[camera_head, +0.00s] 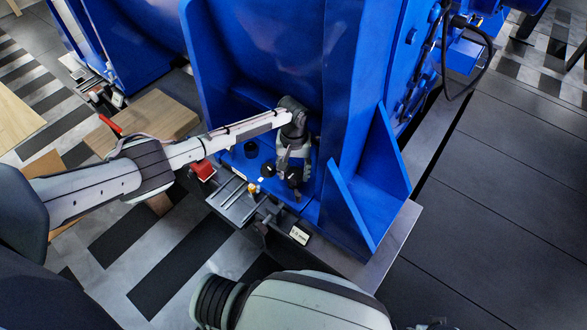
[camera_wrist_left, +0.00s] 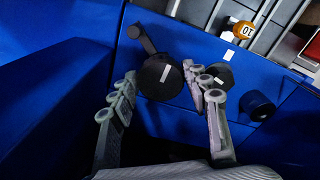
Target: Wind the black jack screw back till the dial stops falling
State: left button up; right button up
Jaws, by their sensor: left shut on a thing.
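The black jack screw shows in the left wrist view as a round head (camera_wrist_left: 160,77) with a white mark and a short black arm at its upper left. My left gripper (camera_wrist_left: 158,88) has its two fingers on either side of this head and is shut on it. In the head view my left gripper (camera_head: 292,178) points down at the foot of the blue machine, and the gripped head is mostly hidden. A small pale readout (camera_head: 299,235) sits on the plate's front edge; its figures are too small to read.
A second black disc (camera_wrist_left: 220,75) and a black cylinder (camera_wrist_left: 257,103) stand close to the right finger. An orange-yellow tag (camera_wrist_left: 243,30) lies beyond. The blue machine (camera_head: 265,50) rises behind, with a slanted rib (camera_head: 350,210) to the right. A wooden block (camera_head: 155,118) stands at left.

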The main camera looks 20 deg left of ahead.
aim_at(294, 174)
dwell(0.6)
pick_arm(q)
jog(key=o, duration=1.2)
jog(key=shift+c, duration=0.2)
notch_tip(294, 174, up, 12)
dwell(1.1)
